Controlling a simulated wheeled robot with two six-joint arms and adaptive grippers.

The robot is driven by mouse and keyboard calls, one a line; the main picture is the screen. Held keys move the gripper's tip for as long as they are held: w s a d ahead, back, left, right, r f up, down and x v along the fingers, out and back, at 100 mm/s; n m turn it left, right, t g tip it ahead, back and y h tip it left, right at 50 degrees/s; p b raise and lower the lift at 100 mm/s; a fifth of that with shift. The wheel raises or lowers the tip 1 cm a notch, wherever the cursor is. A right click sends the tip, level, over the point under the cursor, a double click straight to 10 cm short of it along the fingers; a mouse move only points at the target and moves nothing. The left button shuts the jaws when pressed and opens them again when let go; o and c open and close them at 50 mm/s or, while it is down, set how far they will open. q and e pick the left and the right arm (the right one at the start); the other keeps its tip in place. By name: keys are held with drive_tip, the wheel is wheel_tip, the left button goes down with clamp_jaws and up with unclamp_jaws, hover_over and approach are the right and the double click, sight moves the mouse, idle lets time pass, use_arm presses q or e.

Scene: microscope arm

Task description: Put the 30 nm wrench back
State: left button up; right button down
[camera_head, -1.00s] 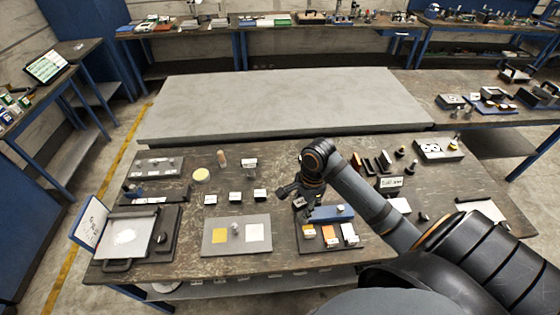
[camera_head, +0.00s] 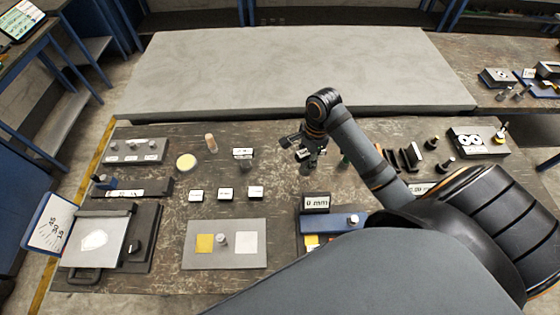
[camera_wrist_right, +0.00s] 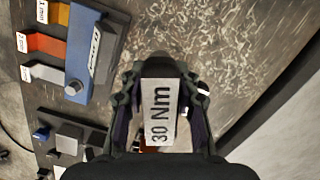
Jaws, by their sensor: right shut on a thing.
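My right gripper (camera_head: 305,160) is shut on the 30 Nm wrench, whose white face labelled "30 Nm" (camera_wrist_right: 159,112) shows between the fingers in the right wrist view. In the head view the gripper is over the middle of the table, behind the blue-barred holder (camera_head: 340,223). That holder also shows in the right wrist view (camera_wrist_right: 84,55), at the upper left. How far the wrench is above the table I cannot tell. My left gripper is not in view.
An "8 mm" sign (camera_head: 316,202) stands at the holder's back edge. A grey mat (camera_head: 202,260) and several small label blocks (camera_head: 226,194) lie to the left. Black upright pieces (camera_head: 411,156) and a grey box (camera_head: 478,140) stand to the right. My right arm hides part of the table.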

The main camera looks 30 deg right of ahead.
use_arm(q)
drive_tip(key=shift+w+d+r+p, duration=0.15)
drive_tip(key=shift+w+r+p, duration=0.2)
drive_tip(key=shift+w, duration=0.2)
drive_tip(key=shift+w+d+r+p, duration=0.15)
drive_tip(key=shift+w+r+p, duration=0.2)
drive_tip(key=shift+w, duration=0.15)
use_arm(e)
drive_tip(key=shift+w+a+f, duration=0.5)
drive_tip(key=shift+w+f, duration=1.5)
drive_tip(key=shift+f, duration=0.05)
drive_tip(key=shift+w+a+f, duration=0.45)
drive_tip(key=shift+w+f, duration=1.55)
drive_tip(key=shift+w+a+f, duration=0.5)
drive_tip(key=shift+w+f, duration=1.5)
drive_tip(key=shift+f, duration=0.05)
drive_tip(key=shift+f, duration=0.1)
drive_tip(key=c, duration=1)
unclamp_jaws()
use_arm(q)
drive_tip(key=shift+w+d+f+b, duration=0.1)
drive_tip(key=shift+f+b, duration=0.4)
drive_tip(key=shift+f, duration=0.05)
use_arm(e)
drive_tip(key=r, duration=0.4)
drive_tip(key=d+r, duration=0.1)
drive_tip(key=r, duration=0.7)
drive_tip(key=shift+s+d+r, duration=0.1)
drive_tip(key=shift+d, duration=0.1)
